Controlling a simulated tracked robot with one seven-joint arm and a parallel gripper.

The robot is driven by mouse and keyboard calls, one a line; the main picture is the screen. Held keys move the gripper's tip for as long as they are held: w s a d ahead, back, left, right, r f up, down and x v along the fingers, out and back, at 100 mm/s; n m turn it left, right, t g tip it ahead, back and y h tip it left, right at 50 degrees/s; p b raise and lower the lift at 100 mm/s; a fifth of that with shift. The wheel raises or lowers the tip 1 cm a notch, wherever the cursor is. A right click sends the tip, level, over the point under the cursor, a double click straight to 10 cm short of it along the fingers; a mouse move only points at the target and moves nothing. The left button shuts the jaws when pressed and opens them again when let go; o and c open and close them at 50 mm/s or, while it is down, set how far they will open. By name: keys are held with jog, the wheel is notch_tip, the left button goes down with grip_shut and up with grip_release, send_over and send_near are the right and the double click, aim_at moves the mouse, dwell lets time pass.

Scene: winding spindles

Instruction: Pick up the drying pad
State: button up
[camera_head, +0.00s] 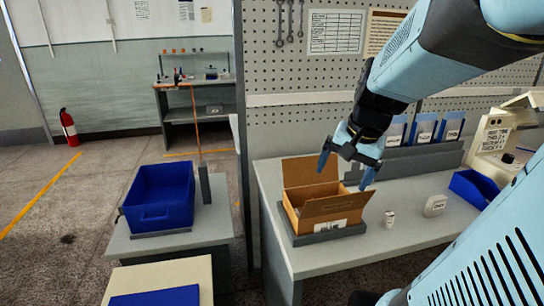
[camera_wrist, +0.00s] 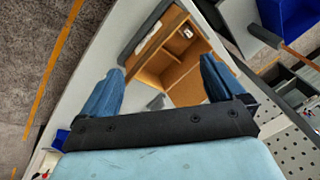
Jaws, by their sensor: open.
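I cannot tell for certain which thing is the drying pad. A small white piece with a dark mark (camera_wrist: 187,32) lies in a compartment of the open cardboard box (camera_wrist: 150,75), in the wrist view. The box also shows on the bench in the head view (camera_head: 338,207), flaps up, with a white label on its front. My gripper (camera_head: 346,172) is open and empty above the box, pointing down. Its two blue fingers (camera_wrist: 160,75) frame part of the box in the wrist view.
A small white can (camera_head: 389,218) stands right of the box. A blue bin (camera_head: 474,188) is further right. A large blue tote (camera_head: 160,195) sits on a side table at left. A blue flat sheet (camera_head: 158,296) lies on a beige top in front. A pegboard wall (camera_head: 275,90) rises behind.

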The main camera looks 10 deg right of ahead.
jog(key=w+d+f+m, duration=0.1)
jog(key=d+m, duration=0.1)
jog(key=d, duration=0.1)
jog(key=w+d+f+m+y, duration=0.1)
jog(key=d+f+m, duration=0.1)
jog(key=d+m, duration=0.1)
jog(key=w+d+f+m+y, duration=0.1)
jog(key=d+f+m, duration=0.1)
jog(key=d, duration=0.1)
jog(key=shift+w+f, duration=0.2)
jog(key=shift+w, duration=0.05)
jog(key=d+f+m+t+y, duration=0.1)
jog(key=d+f+m+t, duration=0.25)
jog(key=d+m, duration=0.5)
jog(key=m+t+h, duration=0.4)
jog(key=m+t, duration=0.3)
jog(key=m, duration=0.6)
send_near(441, 201)
jog(key=x, duration=0.3)
jog(key=shift+w+a+f, duration=0.15)
jog(key=shift+w, duration=0.25)
jog(key=shift+x, duration=2.55)
jog(key=shift+d, duration=0.2)
jog(key=c, duration=1.1)
